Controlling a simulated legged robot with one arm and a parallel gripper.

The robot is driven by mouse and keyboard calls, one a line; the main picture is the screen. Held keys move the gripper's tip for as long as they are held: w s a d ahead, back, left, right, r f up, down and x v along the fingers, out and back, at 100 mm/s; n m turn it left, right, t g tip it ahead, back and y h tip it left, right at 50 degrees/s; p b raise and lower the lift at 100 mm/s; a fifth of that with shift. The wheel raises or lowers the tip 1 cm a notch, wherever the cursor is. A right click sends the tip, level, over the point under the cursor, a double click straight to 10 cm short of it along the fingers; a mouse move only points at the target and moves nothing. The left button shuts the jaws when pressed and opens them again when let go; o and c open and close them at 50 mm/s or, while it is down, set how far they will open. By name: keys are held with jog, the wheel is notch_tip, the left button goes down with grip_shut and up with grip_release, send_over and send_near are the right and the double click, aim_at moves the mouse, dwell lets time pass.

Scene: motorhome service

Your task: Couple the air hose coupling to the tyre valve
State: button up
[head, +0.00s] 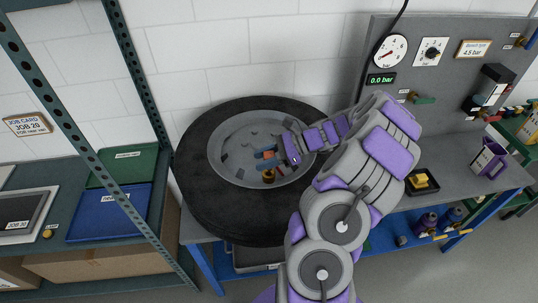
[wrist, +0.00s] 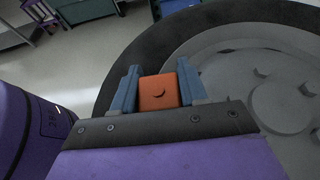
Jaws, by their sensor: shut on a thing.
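The tyre (head: 205,205) on its grey wheel lies on the bench in the head view. It also fills the right of the wrist view (wrist: 125,75). My gripper (head: 262,155) is over the wheel's hub area. In the wrist view my gripper (wrist: 158,88) has its two blue fingers on either side of an orange block-like part (wrist: 158,92), seemingly the air hose coupling, and is shut on it. The orange part also shows in the head view (head: 269,154). A small brass-coloured part (head: 268,176), perhaps the tyre valve, is just below it in the picture; whether they touch is unclear.
A grey panel (head: 455,75) with a pressure gauge (head: 391,50) and a 0.0 bar display (head: 381,79) stands behind the bench. A black tray with a yellow item (head: 422,181) and a purple container (head: 488,158) are at right. A shelf post (head: 140,90) stands left of the tyre.

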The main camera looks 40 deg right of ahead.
jog(key=shift+d+f, duration=0.1)
jog(key=shift+d, duration=0.95)
jog(key=shift+a+r+p, duration=0.25)
jog(key=shift+a+p, duration=0.3)
jog(key=shift+a, duration=0.5)
jog(key=shift+d+f, duration=0.15)
jog(key=shift+d, duration=0.6)
jog(key=shift+d+f, duration=0.1)
jog(key=shift+d, duration=0.6)
jog(key=shift+a+r, duration=0.15)
jog(key=shift+a, duration=0.55)
jog(key=shift+a+r, duration=0.1)
jog(key=shift+a, duration=0.7)
jog(key=shift+d+f+p, duration=0.2)
jog(key=shift+d+p, duration=0.15)
jog(key=shift+d, duration=0.15)
jog(key=shift+a+p, duration=0.3)
jog(key=shift+a, duration=0.65)
jog(key=shift+a+f, duration=0.15)
jog(key=shift+a, duration=0.4)
jog(key=shift+d+f, duration=0.15)
jog(key=shift+f, duration=0.2)
jog(key=shift+d, duration=0.2)
